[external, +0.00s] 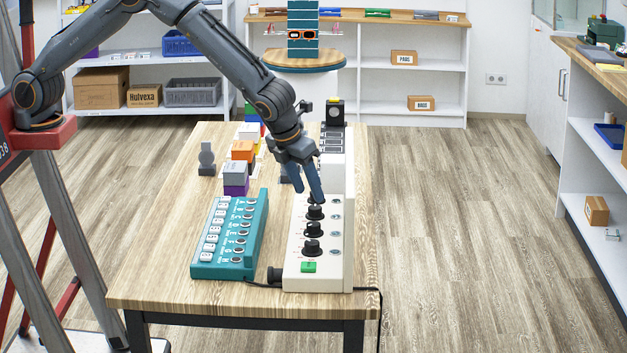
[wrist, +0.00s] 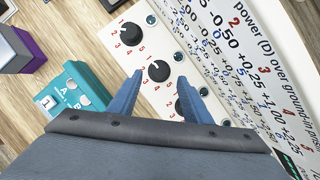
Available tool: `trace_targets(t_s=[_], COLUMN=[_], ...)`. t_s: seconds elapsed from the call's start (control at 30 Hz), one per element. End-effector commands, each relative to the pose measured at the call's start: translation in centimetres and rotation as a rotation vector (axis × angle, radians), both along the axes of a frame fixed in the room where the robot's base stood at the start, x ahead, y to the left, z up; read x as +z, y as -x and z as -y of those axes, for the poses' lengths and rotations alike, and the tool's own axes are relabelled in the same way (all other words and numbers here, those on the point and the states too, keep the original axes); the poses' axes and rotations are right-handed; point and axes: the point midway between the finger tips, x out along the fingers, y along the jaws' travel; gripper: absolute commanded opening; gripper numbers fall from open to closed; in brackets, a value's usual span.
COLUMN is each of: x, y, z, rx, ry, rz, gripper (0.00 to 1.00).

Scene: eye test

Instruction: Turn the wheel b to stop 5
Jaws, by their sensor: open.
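The white panel (external: 296,262) carries a row of black wheels along the table. In the wrist view one wheel (wrist: 158,70) lies between the fingertips, with red numbers around it and a pale mark that seems to point up-left, near 1. Another wheel (wrist: 131,35) is up-left of it, and a third wheel (wrist: 181,105) is partly hidden behind the right finger. I cannot read which wheel is b. My gripper (wrist: 160,77) is open, its fingers pointing down at the panel. In the external view my gripper (external: 318,194) is over the far wheels and hides some of them.
A teal box (external: 228,268) with lettered buttons stands left of the panel. A printed board (wrist: 245,75) rises along the panel's right side. A green button (external: 309,267) is at the near end. Coloured blocks (external: 236,172) stand behind the teal box. The table's front left is clear.

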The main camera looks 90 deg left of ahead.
Motion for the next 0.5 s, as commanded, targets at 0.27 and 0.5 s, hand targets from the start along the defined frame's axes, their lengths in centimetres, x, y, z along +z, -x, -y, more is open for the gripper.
trace_targets(t_s=[0.27, 0.5], x=[-3.6, -4.6], y=[-1.0, -1.3], z=[-1.1, -1.4], rx=[0.004, 0.003], ry=[0.000, 0.002], rz=[-0.001, 0.000], gripper=[0.45, 0.45])
